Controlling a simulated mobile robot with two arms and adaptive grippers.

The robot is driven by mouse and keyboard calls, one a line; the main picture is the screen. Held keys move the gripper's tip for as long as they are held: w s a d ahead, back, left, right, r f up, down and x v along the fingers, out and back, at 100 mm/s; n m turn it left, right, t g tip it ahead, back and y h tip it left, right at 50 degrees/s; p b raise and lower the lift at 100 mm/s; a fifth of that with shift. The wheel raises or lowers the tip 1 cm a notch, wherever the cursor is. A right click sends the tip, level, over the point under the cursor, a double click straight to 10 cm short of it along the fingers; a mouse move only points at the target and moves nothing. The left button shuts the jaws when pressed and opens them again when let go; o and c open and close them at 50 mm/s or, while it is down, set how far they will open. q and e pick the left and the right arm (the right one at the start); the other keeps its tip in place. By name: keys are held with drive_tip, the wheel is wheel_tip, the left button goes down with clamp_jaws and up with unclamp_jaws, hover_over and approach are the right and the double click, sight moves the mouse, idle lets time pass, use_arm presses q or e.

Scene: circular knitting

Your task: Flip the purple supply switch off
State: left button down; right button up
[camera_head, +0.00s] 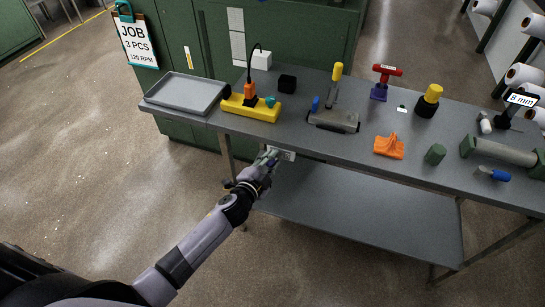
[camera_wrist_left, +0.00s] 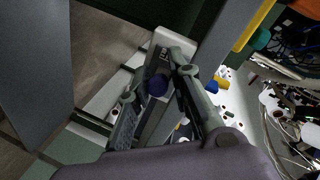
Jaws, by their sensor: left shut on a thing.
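My left gripper (camera_head: 269,158) is at the front edge of the workbench, beside a small pale panel (camera_head: 288,155) fixed under the edge. In the left wrist view, the purple supply switch (camera_wrist_left: 157,85) shows as a dark purple round knob between the fingers of my left gripper (camera_wrist_left: 155,98), which is shut on it. A pale panel (camera_wrist_left: 164,39) lies behind the knob. The switch is hidden by the hand in the head view, and its on or off position cannot be told. My right gripper is not in view.
The grey workbench (camera_head: 340,152) carries a grey tray (camera_head: 186,93), a yellow power strip (camera_head: 250,108) with an orange plug, an orange clamp-like piece (camera_head: 389,146) and several other tools. A lower shelf (camera_head: 370,225) sits beneath. Open floor lies at the left.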

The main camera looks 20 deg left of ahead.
use_arm(q)
drive_tip(key=shift+s+d+f, duration=0.1)
drive_tip(key=shift+s+f, duration=0.05)
drive_tip(key=shift+f, duration=0.05)
drive_tip(key=c, duration=1.6)
unclamp_jaws()
drive_tip(key=shift+r, duration=0.1)
drive_tip(key=v, duration=1.2)
